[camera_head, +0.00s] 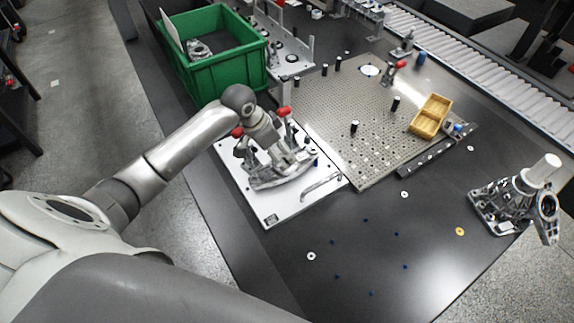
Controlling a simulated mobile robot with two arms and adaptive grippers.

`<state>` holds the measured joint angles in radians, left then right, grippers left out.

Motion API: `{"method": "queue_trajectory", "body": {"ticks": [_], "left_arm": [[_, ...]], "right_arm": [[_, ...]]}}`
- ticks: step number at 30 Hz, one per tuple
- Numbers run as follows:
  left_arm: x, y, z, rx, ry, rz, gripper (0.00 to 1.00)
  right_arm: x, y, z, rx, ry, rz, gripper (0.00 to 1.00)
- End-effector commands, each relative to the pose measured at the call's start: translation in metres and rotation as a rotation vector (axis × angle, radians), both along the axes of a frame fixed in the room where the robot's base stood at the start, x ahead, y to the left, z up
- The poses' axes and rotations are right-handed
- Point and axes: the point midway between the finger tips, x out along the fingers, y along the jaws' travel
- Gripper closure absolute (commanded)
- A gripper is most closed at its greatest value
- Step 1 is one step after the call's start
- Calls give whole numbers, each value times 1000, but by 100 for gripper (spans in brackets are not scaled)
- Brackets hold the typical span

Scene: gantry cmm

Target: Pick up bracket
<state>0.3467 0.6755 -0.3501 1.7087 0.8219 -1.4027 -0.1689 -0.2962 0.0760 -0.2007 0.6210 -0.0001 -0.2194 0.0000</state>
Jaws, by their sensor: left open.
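A grey metal part (283,178), which looks like the bracket, lies on a white fixture plate (275,212) with red-handled clamps around it. My left gripper (275,146) is open, over the back of the fixture and close above the part. Its fingers overlap with the clamps and the part, so I cannot tell whether they touch it. The gripper hides some of the part's far side.
A green bin (224,78) holding metal parts stands behind the fixture. A perforated plate (340,110) with black posts and a yellow tray (431,116) lies to the right. The front tabletop has only small washers and blue bits.

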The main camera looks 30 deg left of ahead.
Motion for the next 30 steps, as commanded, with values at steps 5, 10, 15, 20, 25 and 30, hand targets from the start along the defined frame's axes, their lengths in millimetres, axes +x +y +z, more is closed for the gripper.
{"method": "queue_trajectory", "body": {"ticks": [5, 10, 15, 20, 25, 30], "left_arm": [[8, -5, -22, -1, 1, 1, 10], [9, -7, -33, -1, 2, 2, 10], [11, -13, -60, -2, 5, 2, 10], [17, -15, -75, 1, 1, 1, 10], [19, -15, -78, 2, -1, 2, 10], [18, -15, -77, 2, -1, 1, 16]], "right_arm": [[-24, 0, 0, -2, 35, 2, 41], [-16, 0, 2, -2, 25, 2, 41], [4, 0, 9, 1, -7, 2, 41], [7, -2, 8, -2, -12, 0, 41], [2, -5, 8, -5, -3, -1, 41], [-5, -6, 7, -8, 8, -1, 41]]}}
